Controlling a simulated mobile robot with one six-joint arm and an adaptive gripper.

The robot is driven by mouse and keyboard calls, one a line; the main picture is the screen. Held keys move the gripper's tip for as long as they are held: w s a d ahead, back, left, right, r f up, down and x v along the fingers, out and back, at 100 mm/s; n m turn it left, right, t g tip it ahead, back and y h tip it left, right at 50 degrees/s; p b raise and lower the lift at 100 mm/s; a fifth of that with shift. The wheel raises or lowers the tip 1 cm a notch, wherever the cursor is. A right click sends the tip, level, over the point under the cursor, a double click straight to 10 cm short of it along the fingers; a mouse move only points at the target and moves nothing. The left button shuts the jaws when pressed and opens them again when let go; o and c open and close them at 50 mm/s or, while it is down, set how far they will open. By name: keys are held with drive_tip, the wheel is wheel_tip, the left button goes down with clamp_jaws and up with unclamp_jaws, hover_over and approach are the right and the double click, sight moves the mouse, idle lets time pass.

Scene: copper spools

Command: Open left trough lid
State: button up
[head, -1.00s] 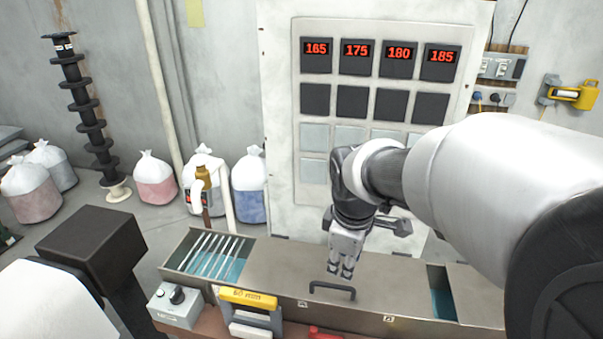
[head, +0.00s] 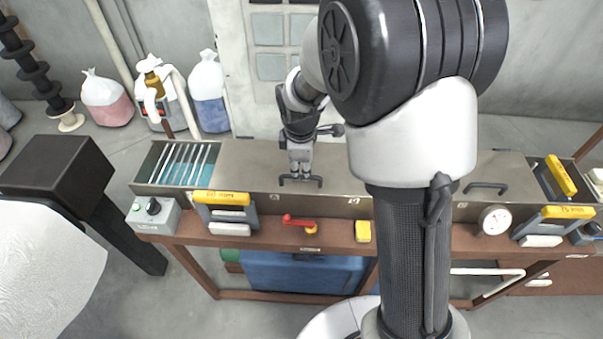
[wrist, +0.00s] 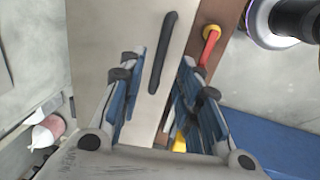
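The left trough lid (head: 250,165) is a flat grey-brown metal cover lying closed on the trough, with a dark bar handle (head: 301,181) near its front edge. In the wrist view the handle (wrist: 163,52) runs lengthwise between and beyond my fingers, on the pale lid (wrist: 120,25). My gripper (head: 300,172) points down just above the handle. I cannot tell whether the fingertips reach down past the bar.
An uncovered slotted section (head: 183,163) with blue liquid lies left of the lid. A red lever (head: 298,221), a yellow-handled tool (head: 222,198) and a control box (head: 153,213) sit along the front ledge. A second lid handle (head: 487,186) stands to the right.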

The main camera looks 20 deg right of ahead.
drive_tip(key=shift+w+d+f, duration=0.1)
drive_tip(key=shift+w+f, duration=0.1)
drive_tip(key=shift+f, duration=0.8)
drive_tip(key=shift+w+d+f, duration=0.1)
drive_tip(key=shift+w+f, duration=0.1)
drive_tip(key=shift+f, duration=0.75)
drive_tip(key=shift+c, duration=0.2)
clamp_jaws()
